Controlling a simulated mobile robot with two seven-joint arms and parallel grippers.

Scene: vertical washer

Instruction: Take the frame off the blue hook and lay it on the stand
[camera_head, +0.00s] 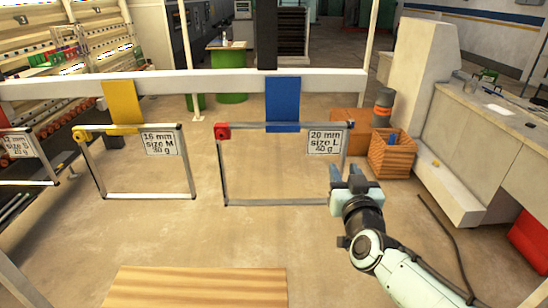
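A frame (280,203) with a red corner block (222,131) and a label (325,142) reading "20 mm size L" hangs from the blue hook (283,100) on the white rail. My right gripper (348,172) is at the lower right side of this frame, with its fingers apart and nothing seen between them. I cannot tell whether it touches the frame. A wooden surface (195,286), perhaps the stand, shows at the bottom; its lower part is cut off. My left gripper is out of view.
A second frame (145,195) hangs at the yellow hook (123,103), and a third (25,183) hangs at the left edge. The white rail (200,85) runs above them. Open floor lies between.

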